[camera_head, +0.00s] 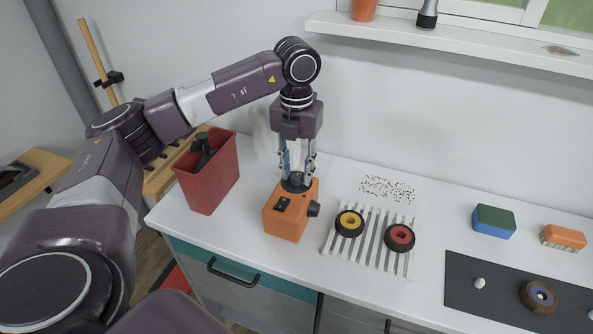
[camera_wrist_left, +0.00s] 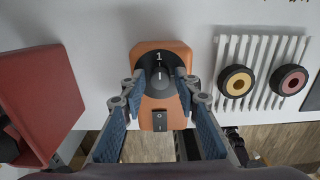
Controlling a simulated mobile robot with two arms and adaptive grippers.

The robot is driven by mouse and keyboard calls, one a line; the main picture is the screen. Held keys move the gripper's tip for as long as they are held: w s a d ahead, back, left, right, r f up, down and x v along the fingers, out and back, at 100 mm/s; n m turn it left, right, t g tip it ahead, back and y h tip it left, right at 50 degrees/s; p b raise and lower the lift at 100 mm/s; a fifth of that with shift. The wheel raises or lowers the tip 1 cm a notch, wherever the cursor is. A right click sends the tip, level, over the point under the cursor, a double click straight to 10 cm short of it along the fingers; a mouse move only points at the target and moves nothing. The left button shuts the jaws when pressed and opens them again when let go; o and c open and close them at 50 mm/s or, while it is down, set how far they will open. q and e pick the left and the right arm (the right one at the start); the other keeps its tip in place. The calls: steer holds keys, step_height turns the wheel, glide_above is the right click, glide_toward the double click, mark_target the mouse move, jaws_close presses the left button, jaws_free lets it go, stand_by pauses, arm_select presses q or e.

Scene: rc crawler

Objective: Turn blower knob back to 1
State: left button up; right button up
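The orange blower (camera_head: 283,221) stands upright on the white counter, left of the slatted rack. Its dark round knob (camera_wrist_left: 162,77) is on top, with a white "1" printed above it and a white pointer mark facing roughly toward that "1". My left gripper (camera_head: 297,178) points straight down over the knob. In the left wrist view its blue-padded fingers (camera_wrist_left: 160,84) are apart, one on each side of the knob. Whether the pads touch the knob is not clear. The fingers hide the knob's sides. A black rocker switch (camera_wrist_left: 158,121) is below the knob. My right gripper is not in view.
A red bin (camera_head: 213,178) stands close on the left. The slatted white rack (camera_head: 367,262) on the right holds a yellow-hubbed wheel (camera_head: 349,223) and a red-hubbed wheel (camera_head: 399,238). A dark mat (camera_head: 500,292) lies farther right. A shelf (camera_head: 450,42) runs along the wall.

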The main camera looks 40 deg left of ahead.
mark_target(296, 175)
arm_select(q)
steer(key=shift+o, duration=0.4)
steer(key=shift+f, duration=0.1)
step_height(296, 175, up, 12)
stand_by(0.3)
stand_by(0.4)
